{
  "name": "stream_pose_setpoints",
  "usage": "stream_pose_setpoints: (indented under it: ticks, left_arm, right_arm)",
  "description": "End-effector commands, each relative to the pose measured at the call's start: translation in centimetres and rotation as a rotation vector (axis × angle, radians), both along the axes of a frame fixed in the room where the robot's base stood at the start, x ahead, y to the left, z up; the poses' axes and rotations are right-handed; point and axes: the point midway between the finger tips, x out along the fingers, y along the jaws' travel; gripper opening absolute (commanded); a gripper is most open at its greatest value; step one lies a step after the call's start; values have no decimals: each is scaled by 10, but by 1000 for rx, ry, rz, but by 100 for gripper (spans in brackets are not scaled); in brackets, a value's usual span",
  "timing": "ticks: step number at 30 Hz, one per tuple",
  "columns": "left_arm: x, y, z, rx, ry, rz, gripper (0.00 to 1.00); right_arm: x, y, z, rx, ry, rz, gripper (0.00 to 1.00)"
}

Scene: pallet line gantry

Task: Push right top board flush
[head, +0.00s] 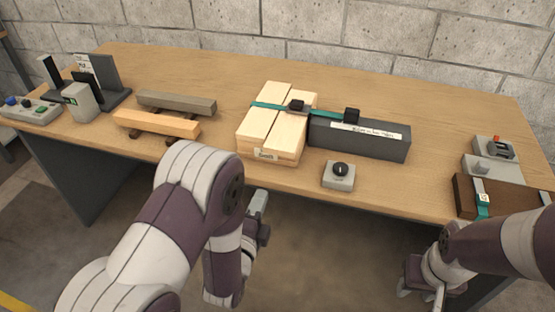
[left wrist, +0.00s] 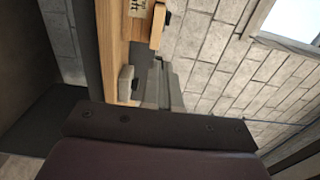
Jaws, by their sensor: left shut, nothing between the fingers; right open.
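A small pallet of pale wood (head: 256,142) stands on the workbench, with light top boards running front to back. The right top board (head: 288,130) lies beside the left top board (head: 258,125), with a thin seam between them. My left gripper (head: 262,212) is shut and empty, in front of the bench edge, below and apart from the pallet. My right gripper (head: 424,290) is open and low at the front right, away from the pallet.
A dark grey labelled block (head: 365,142) stands close against the pallet's right side. A knob box (head: 339,178) sits near the front edge; it also shows in the left wrist view (left wrist: 126,84). Loose beams (head: 157,124) lie left. A brown case (head: 465,196) is at right.

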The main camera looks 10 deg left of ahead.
Motion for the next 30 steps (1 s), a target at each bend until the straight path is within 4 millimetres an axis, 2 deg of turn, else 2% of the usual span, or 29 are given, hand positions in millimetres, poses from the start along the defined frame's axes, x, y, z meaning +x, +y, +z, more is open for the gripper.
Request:
stream_pose_setpoints:
  ticks: [4,7,21,25,30]
  left_arm:
    - [5,0,0,-1,0,0,0]
    - [19,0,0,-2,-1,1,0]
    - [116,-4,0,-2,0,1,0]
    - [132,-4,0,-2,2,1,0]
    - [140,-5,0,-2,2,0,0]
  right_arm:
    - [0,0,0,0,0,0,43]
    - [0,0,0,0,0,0,43]
    - [0,0,0,0,0,0,43]
    - [0,0,0,0,0,0,43]
    - [0,0,0,0,0,0,43]
